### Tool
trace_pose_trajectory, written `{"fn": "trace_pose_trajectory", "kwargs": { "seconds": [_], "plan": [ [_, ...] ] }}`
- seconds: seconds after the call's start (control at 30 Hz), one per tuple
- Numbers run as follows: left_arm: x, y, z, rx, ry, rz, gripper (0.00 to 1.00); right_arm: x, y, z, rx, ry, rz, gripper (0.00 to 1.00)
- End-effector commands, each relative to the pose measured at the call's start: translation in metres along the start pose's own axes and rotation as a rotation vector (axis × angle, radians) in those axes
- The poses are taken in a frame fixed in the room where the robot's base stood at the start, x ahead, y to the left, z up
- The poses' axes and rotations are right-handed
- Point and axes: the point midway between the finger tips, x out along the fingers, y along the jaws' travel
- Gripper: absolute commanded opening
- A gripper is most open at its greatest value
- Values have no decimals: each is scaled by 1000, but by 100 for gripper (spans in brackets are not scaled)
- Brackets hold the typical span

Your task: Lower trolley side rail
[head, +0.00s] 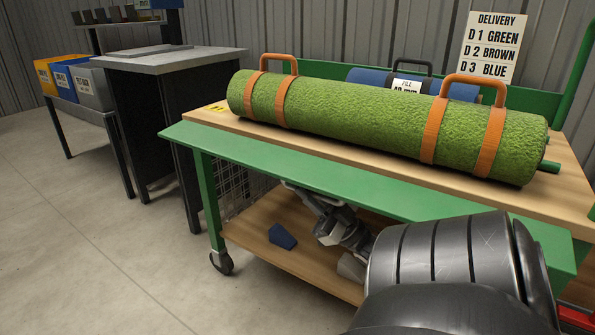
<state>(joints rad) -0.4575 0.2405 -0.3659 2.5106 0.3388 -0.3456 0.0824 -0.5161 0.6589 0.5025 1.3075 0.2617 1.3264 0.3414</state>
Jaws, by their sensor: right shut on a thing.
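The green side rail (370,187) runs along the near long side of the trolley, outside the wooden deck (205,117). It leans outward, and the deck's front edge shows above it. My right gripper (318,203) is under the rail, left of the middle, by a pale grey bar (291,185) that looks like a handle. It is shut; the grip itself is partly hidden by the rail and the gripper body. A green turf roll (365,120) with orange straps and handles lies along the deck. My left gripper is not in view.
A blue roll (368,76) lies behind the green one, before the upright green back rail (538,76). The lower shelf (255,240) holds a blue wedge (282,236) and a grey wedge (352,267). A dark workbench (165,60) stands left. The floor in front is clear.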

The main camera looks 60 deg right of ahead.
Motion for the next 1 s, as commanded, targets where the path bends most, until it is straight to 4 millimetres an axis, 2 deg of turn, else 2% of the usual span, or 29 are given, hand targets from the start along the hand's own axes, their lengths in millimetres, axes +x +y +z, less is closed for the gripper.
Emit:
{"fn": "trace_pose_trajectory", "kwargs": {
  "seconds": [0.3,0.33,0.4,0.77,0.87,1.0],
  "plan": [
    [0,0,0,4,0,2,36,-2,-1,0,0,-2,-2,0],
    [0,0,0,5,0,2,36,-2,-1,1,1,-2,-2,15],
    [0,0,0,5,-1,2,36,-1,-1,1,1,-2,-2,34],
    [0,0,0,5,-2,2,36,-4,0,1,1,-3,1,34],
    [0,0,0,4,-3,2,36,-16,0,1,1,-4,2,34],
    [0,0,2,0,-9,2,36,-45,0,2,0,-7,4,34]
  ]
}}
